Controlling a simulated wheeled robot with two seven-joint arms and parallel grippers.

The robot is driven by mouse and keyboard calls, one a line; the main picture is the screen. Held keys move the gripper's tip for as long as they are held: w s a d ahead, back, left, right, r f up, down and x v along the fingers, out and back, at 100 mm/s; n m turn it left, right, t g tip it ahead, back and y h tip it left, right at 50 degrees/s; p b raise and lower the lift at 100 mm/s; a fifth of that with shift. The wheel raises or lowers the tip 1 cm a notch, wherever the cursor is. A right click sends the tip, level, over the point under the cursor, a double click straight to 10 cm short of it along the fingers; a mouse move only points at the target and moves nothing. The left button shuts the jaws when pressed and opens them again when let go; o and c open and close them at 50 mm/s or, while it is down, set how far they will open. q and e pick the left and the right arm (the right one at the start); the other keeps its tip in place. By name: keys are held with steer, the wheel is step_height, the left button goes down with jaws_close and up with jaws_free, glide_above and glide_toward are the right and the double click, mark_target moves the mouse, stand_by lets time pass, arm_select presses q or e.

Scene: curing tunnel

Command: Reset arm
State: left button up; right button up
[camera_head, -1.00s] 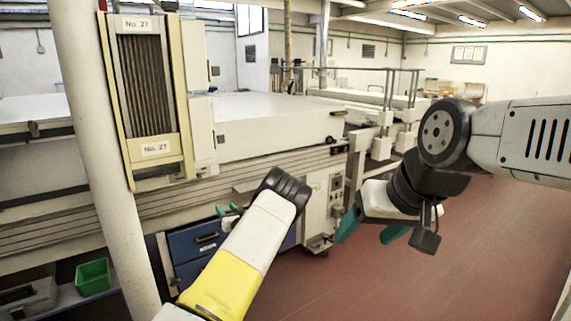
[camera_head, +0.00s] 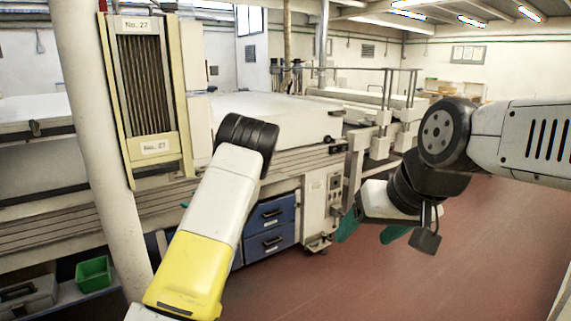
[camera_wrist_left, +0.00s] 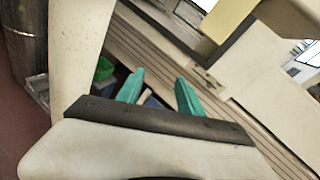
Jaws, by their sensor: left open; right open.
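My left arm (camera_head: 213,215) rises from the bottom of the head view, with its black wrist joint in front of the long machine. My left gripper is almost wholly hidden behind this arm there. In the left wrist view, my left gripper (camera_wrist_left: 160,88) shows two teal fingers spread apart with nothing between them. My right gripper (camera_head: 371,231) hangs low at the right of the head view, its teal fingers apart and empty above the open floor.
A pale pillar (camera_head: 97,150) stands close at left, beside the panel marked No. 27 (camera_head: 148,100). The long machine (camera_head: 285,118) runs behind my left arm. Blue drawers (camera_head: 271,225) and a green bin (camera_head: 93,274) sit low. Red floor (camera_head: 450,270) is clear at right.

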arm_select(q)
steer(key=s+r+n+g+h, duration=0.35)
steer(key=s+n, duration=0.25)
steer(key=s, duration=0.4)
steer(key=s+r+n+g+h, duration=0.2)
steer(key=s+r+n+g, duration=0.15)
steer(key=s+n, duration=0.45)
steer(key=s+d+r+n+t+h, duration=0.2)
steer(key=s+d+r+h, duration=0.3)
steer(key=s+d, duration=0.4)
steer(key=s+d+r+n+t+h, duration=0.2)
steer(key=s+d+r+n+h, duration=0.2)
steer(key=s+d, duration=0.5)
steer(key=s+r+h, duration=0.1)
steer(key=s, duration=0.6)
steer(key=shift+d, duration=0.2)
steer(key=shift+a+r, duration=0.1)
